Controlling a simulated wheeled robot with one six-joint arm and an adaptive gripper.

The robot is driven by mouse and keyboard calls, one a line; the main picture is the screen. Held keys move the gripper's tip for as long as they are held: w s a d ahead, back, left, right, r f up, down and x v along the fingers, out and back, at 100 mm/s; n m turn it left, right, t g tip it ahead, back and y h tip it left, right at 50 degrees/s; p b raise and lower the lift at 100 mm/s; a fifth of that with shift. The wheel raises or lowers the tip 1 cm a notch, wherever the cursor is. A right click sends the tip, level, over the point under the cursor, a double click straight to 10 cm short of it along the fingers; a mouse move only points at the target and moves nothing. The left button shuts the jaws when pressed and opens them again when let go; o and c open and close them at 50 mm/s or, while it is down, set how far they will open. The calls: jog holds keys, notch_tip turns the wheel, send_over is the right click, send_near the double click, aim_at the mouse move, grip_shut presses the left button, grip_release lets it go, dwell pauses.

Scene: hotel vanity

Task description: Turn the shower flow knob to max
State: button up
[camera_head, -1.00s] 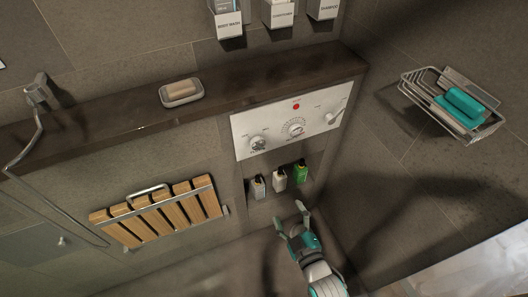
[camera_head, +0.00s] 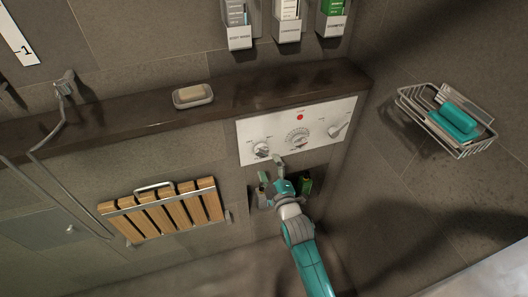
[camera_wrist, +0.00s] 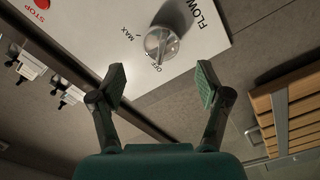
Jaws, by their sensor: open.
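The flow knob (camera_wrist: 161,43) is a round silver knob on a white control panel (camera_wrist: 95,42), beside the word FLOW. MAX and OFF are printed around it. Its ridge seems to point towards OFF. In the head view it is the left knob (camera_head: 262,149) on the panel (camera_head: 318,117). My gripper (camera_head: 271,171) is just below the panel's lower edge. In the wrist view my gripper (camera_wrist: 161,83) is open and empty, its two fingers spread, with the knob beyond and between them, apart from both.
A niche with bottles, including a green one (camera_head: 305,185), lies behind my gripper. A dark ledge (camera_head: 120,115) with a soap dish (camera_head: 193,97) runs above. A wooden slatted seat (camera_head: 165,210) is at left and a wire basket (camera_head: 447,120) at right.

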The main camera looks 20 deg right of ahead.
aim_at(263, 153)
jog(key=shift+w, duration=3.55)
jog(key=c, duration=1.2)
